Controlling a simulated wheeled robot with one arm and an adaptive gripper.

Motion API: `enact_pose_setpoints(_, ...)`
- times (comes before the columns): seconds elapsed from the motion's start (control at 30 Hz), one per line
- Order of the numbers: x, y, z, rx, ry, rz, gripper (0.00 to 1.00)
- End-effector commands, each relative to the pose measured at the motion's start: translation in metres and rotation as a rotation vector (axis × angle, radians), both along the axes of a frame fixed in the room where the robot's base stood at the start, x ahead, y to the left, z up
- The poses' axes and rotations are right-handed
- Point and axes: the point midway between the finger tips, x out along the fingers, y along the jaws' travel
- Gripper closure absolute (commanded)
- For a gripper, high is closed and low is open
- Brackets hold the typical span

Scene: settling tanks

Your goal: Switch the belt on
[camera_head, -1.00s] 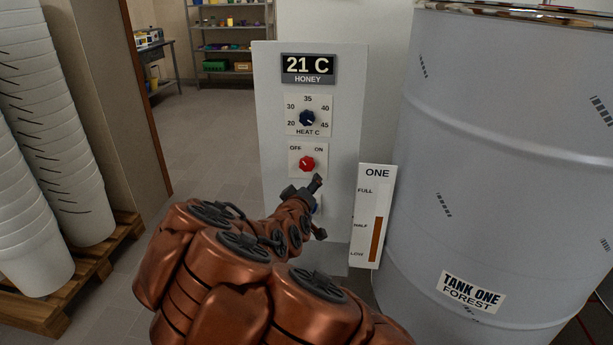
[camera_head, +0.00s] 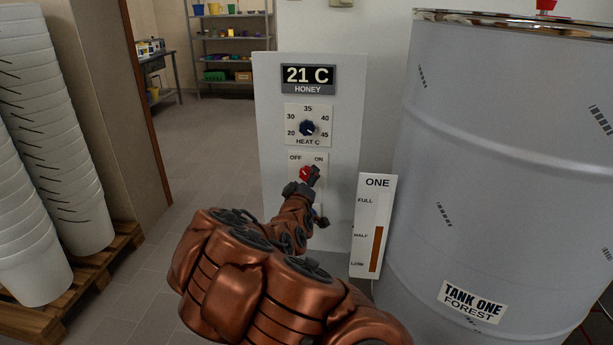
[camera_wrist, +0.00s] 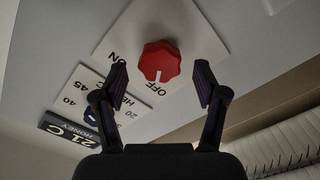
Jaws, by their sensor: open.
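A red knob (camera_head: 304,173) sits on a white plate marked OFF and ON on the grey panel (camera_head: 266,140). My gripper (camera_head: 308,181) is at the knob and partly covers it in the head view. In the wrist view the red knob (camera_wrist: 160,59) is between my open fingers (camera_wrist: 161,76), with a gap on both sides. Its white mark points at OFF. No belt shows in either view.
A blue heat knob (camera_head: 307,128) and a 21 C honey display (camera_head: 307,78) are above. A level gauge (camera_head: 373,225) and tank one (camera_head: 480,180) stand at right. Stacked white buckets (camera_head: 40,160) on a pallet (camera_head: 85,285) are at left.

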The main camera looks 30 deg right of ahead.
Motion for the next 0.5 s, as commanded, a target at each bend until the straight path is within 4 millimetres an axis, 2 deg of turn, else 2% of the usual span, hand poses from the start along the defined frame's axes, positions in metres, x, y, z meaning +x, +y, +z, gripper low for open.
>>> enact_pose_setpoints(0.2,0.010,-0.010,0.000,0.000,0.000,-0.002,0.28)
enact_pose_setpoints(0.5,0.015,-0.013,0.000,-0.001,0.001,0.000,0.28)
